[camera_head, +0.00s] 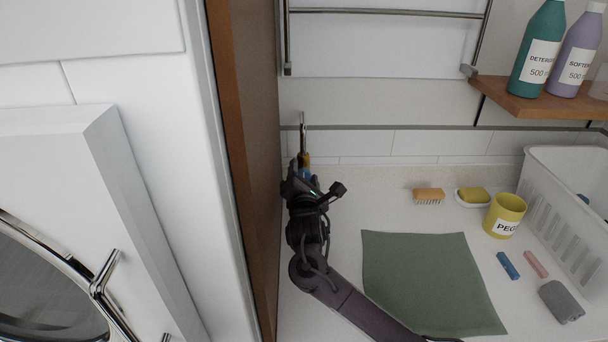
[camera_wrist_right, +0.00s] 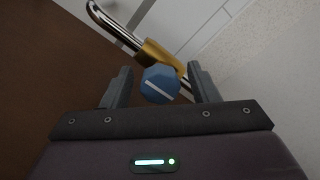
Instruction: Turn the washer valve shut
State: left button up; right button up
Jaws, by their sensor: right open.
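The washer valve shows in the right wrist view as a blue knob (camera_wrist_right: 158,84) with a white line across its face, on a brass body (camera_wrist_right: 158,55) with a chrome pipe (camera_wrist_right: 112,24). In the head view the brass body (camera_head: 304,158) and pipe stand at the back wall beside the brown panel, and the knob is mostly hidden by my gripper. My right gripper (camera_wrist_right: 160,86) is open, with one finger on each side of the knob; I cannot tell whether they touch it. It also shows in the head view (camera_head: 305,180). My left gripper is not in view.
A brown panel (camera_head: 250,120) stands close on the left of my right arm. A green cloth (camera_head: 430,280), a brush (camera_head: 429,195), a yellow peg cup (camera_head: 505,215) and a white basket (camera_head: 565,210) are on the counter. A shelf (camera_head: 530,104) holds bottles. A front-loading machine's door (camera_head: 50,290) is at left.

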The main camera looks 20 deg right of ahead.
jog(key=c, duration=1)
jog(key=shift+o, duration=0.2)
jog(key=m+p, duration=0.1)
jog(key=m, duration=0.2)
jog(key=m+p, duration=0.1)
jog(key=m, duration=0.2)
jog(key=shift+m, duration=0.3)
jog(key=m, duration=0.5)
jog(key=shift+f+p, duration=0.1)
jog(key=shift+p, duration=0.3)
jog(key=m, duration=0.6)
jog(key=shift+m, duration=0.3)
